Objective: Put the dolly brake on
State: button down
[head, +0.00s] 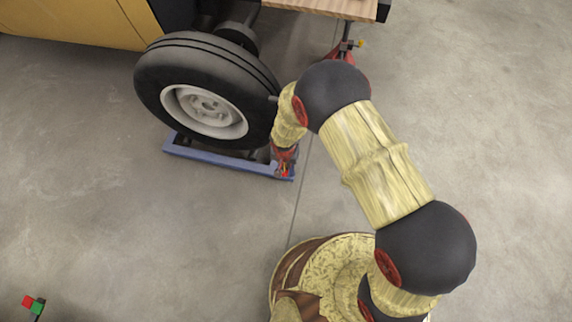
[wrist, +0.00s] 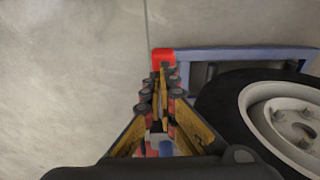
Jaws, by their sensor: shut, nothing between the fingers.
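The dolly is a low blue frame (head: 215,160) lying on the floor under a wheel with a black tyre (head: 165,75) and pale rim. In the wrist view the dolly's blue bar (wrist: 245,54) runs along the top right. A red piece (wrist: 162,55), probably the brake pedal, sits at the end of that bar. My gripper (wrist: 165,76) is shut and empty, its fingertips overlapping the red piece's lower edge in the picture. I cannot tell whether they touch it. In the head view my gripper (head: 285,168) is at the dolly's right end and largely hides the red piece.
A yellow body panel (head: 80,22) is at the upper left. A red stand (head: 345,55) is under a wooden board (head: 325,7) behind my arm. A small red and green object (head: 36,304) is at the lower left. The floor left of the dolly is clear.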

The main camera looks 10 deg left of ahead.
jog(key=shift+w+r+p, duration=0.15)
jog(key=shift+r+p, duration=0.4)
jog(key=shift+r, duration=0.5)
jog(key=r+p, duration=0.1)
jog(key=r, duration=0.1)
jog(key=r+p, duration=0.1)
jog(key=r, duration=0.1)
jog(key=shift+w+p, duration=0.35)
jog(key=shift+w, duration=0.05)
jog(key=s+r+p, duration=0.2)
jog(key=s+r, duration=0.1)
jog(key=r, duration=0.5)
jog(key=shift+s+r+p, duration=0.3)
jog(key=shift+a, duration=0.1)
